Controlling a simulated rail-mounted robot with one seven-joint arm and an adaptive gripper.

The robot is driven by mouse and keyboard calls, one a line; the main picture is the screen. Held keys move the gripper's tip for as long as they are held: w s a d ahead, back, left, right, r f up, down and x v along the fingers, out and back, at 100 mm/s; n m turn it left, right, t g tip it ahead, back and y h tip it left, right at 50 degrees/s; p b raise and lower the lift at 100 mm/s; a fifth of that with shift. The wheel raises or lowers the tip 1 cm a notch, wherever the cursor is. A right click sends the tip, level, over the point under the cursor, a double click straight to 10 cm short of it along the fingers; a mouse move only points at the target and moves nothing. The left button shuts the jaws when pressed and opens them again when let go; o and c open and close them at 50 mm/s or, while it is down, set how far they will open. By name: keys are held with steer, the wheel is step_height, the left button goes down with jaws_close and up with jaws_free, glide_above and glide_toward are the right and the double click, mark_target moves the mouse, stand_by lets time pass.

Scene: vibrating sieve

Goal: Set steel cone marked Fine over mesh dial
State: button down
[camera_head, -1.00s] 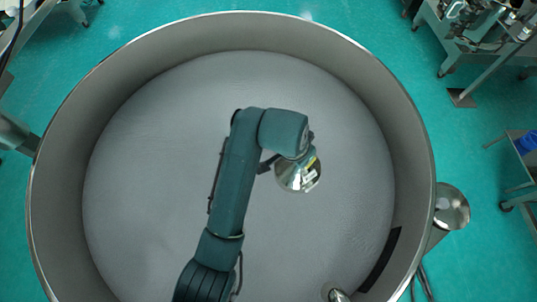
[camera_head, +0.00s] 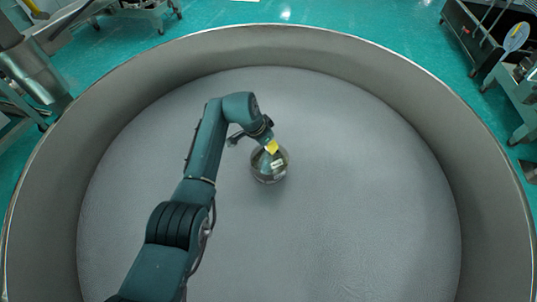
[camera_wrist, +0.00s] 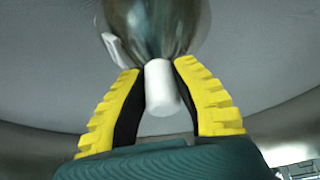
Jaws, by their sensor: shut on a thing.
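A shiny steel cone (camera_head: 264,169) hangs from my gripper (camera_head: 271,147) over the grey round floor of the big sieve. It carries a pale label, too small to read. In the wrist view, the yellow-padded fingers of my gripper (camera_wrist: 160,92) are shut on a white knob at the end of the steel cone (camera_wrist: 158,22). A white tab sticks out at the cone's left there. I cannot tell whether the cone touches the floor. No separate mesh dial can be made out; the grey mesh-like floor (camera_head: 350,210) fills the sieve.
The sieve's tall steel wall (camera_head: 420,115) rings my arm on the far side and both sides. The floor right of the cone is clear. Outside, a grey bench (camera_head: 510,90) stands at the right and metal equipment (camera_head: 30,65) at the left, on green flooring.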

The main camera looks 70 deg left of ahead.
steer(key=shift+f, duration=1.55)
steer(key=shift+f+b, duration=0.2)
steer(key=shift+b, duration=0.1)
steer(key=c, duration=1)
jaws_free()
steer(key=shift+r+p, duration=0.3)
steer(key=shift+r, duration=0.1)
steer(key=p+v, duration=0.2)
steer(key=v, duration=0.9)
steer(key=shift+s+d+r, duration=0.15)
steer(key=shift+s, duration=0.05)
